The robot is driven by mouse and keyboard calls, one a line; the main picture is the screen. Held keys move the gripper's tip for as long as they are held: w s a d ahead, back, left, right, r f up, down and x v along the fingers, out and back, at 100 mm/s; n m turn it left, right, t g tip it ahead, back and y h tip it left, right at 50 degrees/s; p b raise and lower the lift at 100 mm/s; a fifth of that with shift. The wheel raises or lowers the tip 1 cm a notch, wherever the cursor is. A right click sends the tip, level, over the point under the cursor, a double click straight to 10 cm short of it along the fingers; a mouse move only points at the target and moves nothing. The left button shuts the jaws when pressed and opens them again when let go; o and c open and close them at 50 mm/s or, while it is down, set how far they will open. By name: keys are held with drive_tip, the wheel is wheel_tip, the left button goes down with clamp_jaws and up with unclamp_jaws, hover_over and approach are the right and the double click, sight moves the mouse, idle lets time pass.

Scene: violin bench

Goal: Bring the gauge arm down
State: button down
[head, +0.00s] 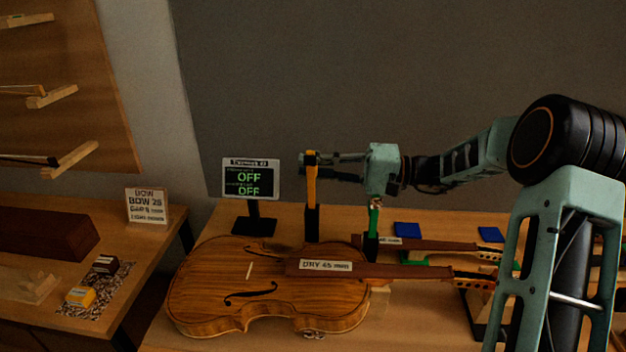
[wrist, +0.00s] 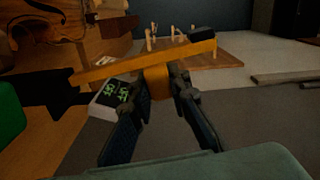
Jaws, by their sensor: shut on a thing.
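The violin (head: 215,285), with a DRY 45 mm label, lies in front of the post. A green-topped post (head: 374,218) stands right of the gauge. The wall behind is bare.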

drive_tip(key=shift+s+n+b, duration=0.8)
drive_tip(key=shift+n+b, duration=0.2)
drive_tip(key=shift+b, duration=0.45)
drive_tip(key=c, duration=1.8)
unclamp_jaws()
drive_tip(key=d, duration=1.2)
drive_tip(key=shift+s, duration=0.2)
